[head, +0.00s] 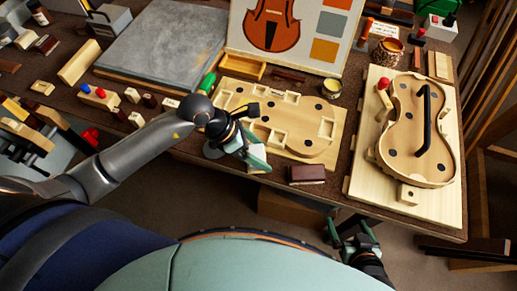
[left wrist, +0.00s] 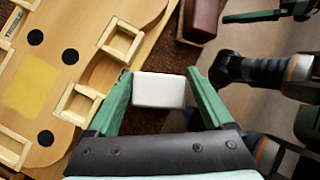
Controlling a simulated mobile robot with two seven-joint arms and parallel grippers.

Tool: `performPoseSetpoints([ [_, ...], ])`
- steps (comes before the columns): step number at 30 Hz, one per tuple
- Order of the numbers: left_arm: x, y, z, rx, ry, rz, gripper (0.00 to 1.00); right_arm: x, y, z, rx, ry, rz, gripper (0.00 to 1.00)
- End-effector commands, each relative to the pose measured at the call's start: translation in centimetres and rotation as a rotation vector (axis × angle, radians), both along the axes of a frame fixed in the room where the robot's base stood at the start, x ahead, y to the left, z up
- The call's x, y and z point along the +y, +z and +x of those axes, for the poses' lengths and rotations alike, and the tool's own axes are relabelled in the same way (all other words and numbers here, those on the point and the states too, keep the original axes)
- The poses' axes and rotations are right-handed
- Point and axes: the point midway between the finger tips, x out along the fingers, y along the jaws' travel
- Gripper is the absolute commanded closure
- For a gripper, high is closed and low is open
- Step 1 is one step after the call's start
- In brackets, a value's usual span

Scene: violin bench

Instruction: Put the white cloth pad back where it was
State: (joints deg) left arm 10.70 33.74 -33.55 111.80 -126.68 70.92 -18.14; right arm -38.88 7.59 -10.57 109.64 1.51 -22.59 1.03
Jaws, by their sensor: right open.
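My right gripper (head: 352,232) is open and empty, low in front of the bench, away from the pad.
A wooden tray (head: 318,116) with several small compartments and dark round spots lies just behind the left gripper. A dark red-brown block (head: 307,175) is at the bench's front edge, right of the pad. A violin-shaped mould (head: 408,172) stands on a board at right.

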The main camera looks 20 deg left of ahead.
Motion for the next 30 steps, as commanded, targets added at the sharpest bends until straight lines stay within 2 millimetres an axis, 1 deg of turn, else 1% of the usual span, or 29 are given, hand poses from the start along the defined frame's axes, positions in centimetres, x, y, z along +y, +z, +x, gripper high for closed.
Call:
performPoseSetpoints([
  [1,0.0,0.0,0.0,0.000,0.000,0.000,0.09,0.0,0.0,0.0,0.000,0.000,0.000,0.00],
  [3,0.0,0.0,0.0,-0.001,0.001,0.001,0.01,0.0,0.0,0.0,0.000,0.000,0.000,0.00],
  [4,0.0,0.0,0.0,0.000,0.000,0.001,0.00,0.0,0.0,0.0,0.000,0.000,0.000,0.00],
  [10,0.0,0.0,0.0,-0.001,0.001,0.001,0.00,0.0,0.0,0.0,0.000,0.000,0.000,0.00],
  [14,0.4,0.6,0.0,-0.002,0.001,0.002,0.00,0.0,0.1,0.0,0.000,-0.001,0.001,0.00],
  [17,1.2,1.8,-0.2,-0.004,0.002,0.003,0.00,0.0,0.2,0.0,0.000,-0.001,0.001,0.00],
  [27,5.0,7.6,-1.4,-0.003,0.001,0.005,0.00,0.0,0.4,0.0,-0.001,-0.001,0.001,0.00],
  [30,5.8,8.8,-1.6,-0.003,0.001,0.003,0.00,0.0,0.4,0.0,-0.001,-0.001,0.001,0.00],
])
